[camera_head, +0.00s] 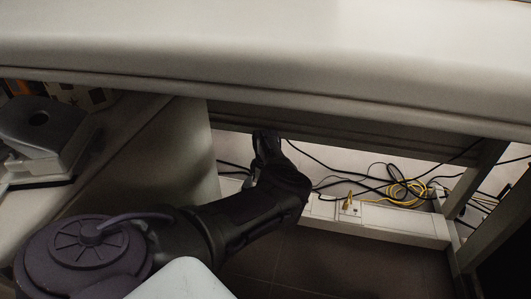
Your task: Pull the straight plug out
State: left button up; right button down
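A white cable trunking (385,219) runs low along the back under the desk. A small yellow-brown piece (347,202) stands up at a socket on it; I cannot tell whether this is the straight plug. My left arm comes in from the lower left and bends up under the desk. Its dark far end (267,142) is left of that piece, near the desk's lower edge. The fingertips cannot be made out, and part of the trunking is hidden behind the arm. My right gripper is out of view.
The pale desk (300,45) spans the top, with its front edge above my arm. A side panel (178,150) stands at the left and a desk leg (480,180) at the right. Black cables and a coiled yellow cable (405,191) lie behind the trunking. The dark floor (345,262) in front is clear.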

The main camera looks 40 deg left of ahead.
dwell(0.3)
pick_arm(q)
grip_shut()
jog(key=shift+r, duration=0.1)
jog(key=shift+r+p, duration=2.9)
jog(key=shift+p, duration=0.45)
